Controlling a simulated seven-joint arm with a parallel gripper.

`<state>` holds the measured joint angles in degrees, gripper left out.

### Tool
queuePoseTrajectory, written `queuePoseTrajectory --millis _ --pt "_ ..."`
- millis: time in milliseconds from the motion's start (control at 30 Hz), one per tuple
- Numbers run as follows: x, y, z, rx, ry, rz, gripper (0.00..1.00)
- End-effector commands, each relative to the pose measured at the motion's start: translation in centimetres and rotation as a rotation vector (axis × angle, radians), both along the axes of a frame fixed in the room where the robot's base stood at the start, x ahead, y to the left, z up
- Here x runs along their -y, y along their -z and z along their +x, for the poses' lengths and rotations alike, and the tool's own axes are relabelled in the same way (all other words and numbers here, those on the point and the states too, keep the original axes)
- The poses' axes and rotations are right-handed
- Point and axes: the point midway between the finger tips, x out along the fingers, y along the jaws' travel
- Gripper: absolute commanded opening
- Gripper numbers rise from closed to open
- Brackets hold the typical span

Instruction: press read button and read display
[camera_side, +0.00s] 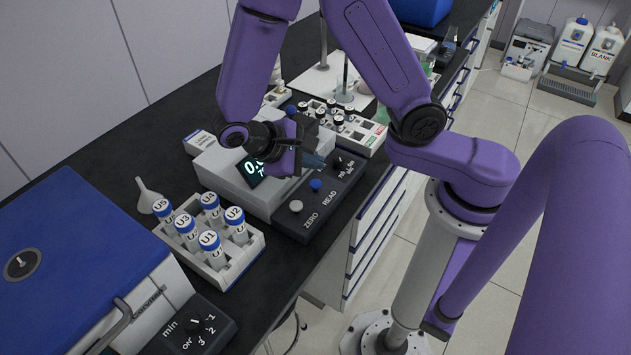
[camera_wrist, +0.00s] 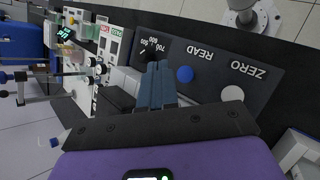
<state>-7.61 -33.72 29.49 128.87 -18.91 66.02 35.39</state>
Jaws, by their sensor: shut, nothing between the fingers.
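The grey meter (camera_side: 222,172) stands on the dark bench, with a dark control panel along its front. Its display (camera_side: 252,171) is lit, but my gripper hides part of it; only a leading "0." is readable. The blue READ button (camera_side: 316,185) sits between the white ZERO button (camera_side: 296,206) and a wavelength dial (camera_side: 343,162). In the wrist view the READ button (camera_wrist: 185,74) and ZERO button (camera_wrist: 232,94) lie right of my fingers. My gripper (camera_side: 317,160) is shut and empty above the panel; its tips (camera_wrist: 158,66) appear beside READ, near the dial, not over the button.
A white rack (camera_side: 250,247) with several blue-capped tubes stands left of the meter. A second vial rack (camera_side: 372,138) stands behind it. A blue-lidded machine (camera_side: 75,255) and a timer box (camera_side: 190,335) are at front left. A funnel (camera_side: 146,195) lies nearby.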

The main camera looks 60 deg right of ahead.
Motion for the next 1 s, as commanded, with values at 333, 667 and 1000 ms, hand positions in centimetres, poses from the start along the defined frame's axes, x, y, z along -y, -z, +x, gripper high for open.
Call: queuePoseTrajectory --millis 333,667,1000 --pt "0.0 -2.4 0.0 0.001 -0.001 0.0 0.0" --pt "0.0 -2.4 0.0 0.0 0.0 0.0 0.0" --pt "0.0 -2.5 0.0 0.001 -0.004 0.006 0.0"
